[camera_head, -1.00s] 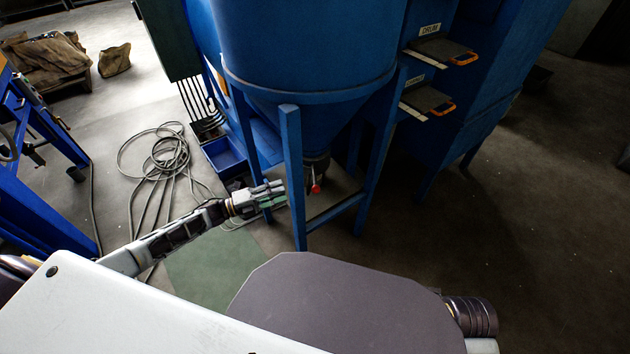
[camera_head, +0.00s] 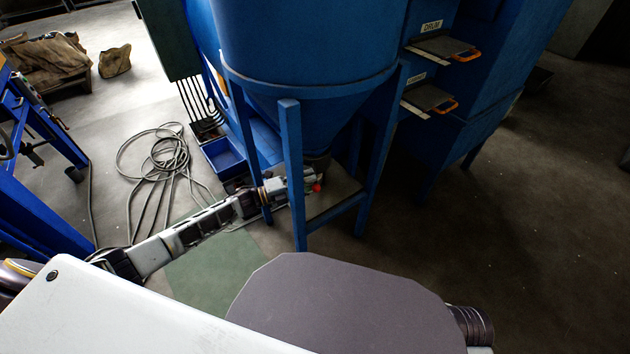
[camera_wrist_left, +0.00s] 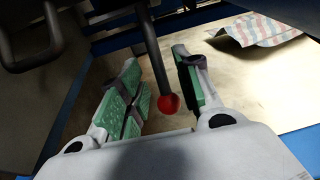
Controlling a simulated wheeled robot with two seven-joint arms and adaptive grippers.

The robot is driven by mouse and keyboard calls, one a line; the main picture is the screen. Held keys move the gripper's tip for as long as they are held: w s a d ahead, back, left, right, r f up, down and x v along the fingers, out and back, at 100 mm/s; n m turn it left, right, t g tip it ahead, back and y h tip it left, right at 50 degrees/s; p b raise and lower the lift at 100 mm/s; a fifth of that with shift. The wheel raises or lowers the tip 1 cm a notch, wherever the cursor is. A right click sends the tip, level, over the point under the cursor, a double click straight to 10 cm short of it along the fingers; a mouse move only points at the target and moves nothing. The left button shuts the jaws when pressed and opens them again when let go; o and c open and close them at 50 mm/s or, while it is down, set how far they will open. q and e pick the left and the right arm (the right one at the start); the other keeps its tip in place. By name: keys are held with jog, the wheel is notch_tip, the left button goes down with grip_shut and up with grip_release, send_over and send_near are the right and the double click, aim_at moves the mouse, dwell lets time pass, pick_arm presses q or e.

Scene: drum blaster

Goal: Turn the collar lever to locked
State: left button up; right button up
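The collar lever is a dark rod (camera_wrist_left: 153,55) with a red ball knob (camera_wrist_left: 168,103). In the left wrist view it hangs between the two fingers of my left gripper (camera_wrist_left: 158,90). The fingers have green pads and stand apart, open, with clear space on both sides of the knob. In the head view the red knob (camera_head: 317,187) shows just beyond the left gripper (camera_head: 306,181), below the blue hopper cone (camera_head: 310,110). A hopper leg partly hides the gripper there. The collar itself is mostly hidden. My right gripper is not in view.
A blue front leg (camera_head: 292,170) and lower crossbar (camera_head: 335,208) of the hopper stand close to my left arm. Coiled cable (camera_head: 165,160) and a blue bin (camera_head: 222,155) lie to the left. A striped cloth (camera_wrist_left: 257,30) lies beyond the fingers. Open floor is at right.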

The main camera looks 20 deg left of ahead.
pick_arm(q)
jog(key=shift+x, duration=1.3)
grip_shut()
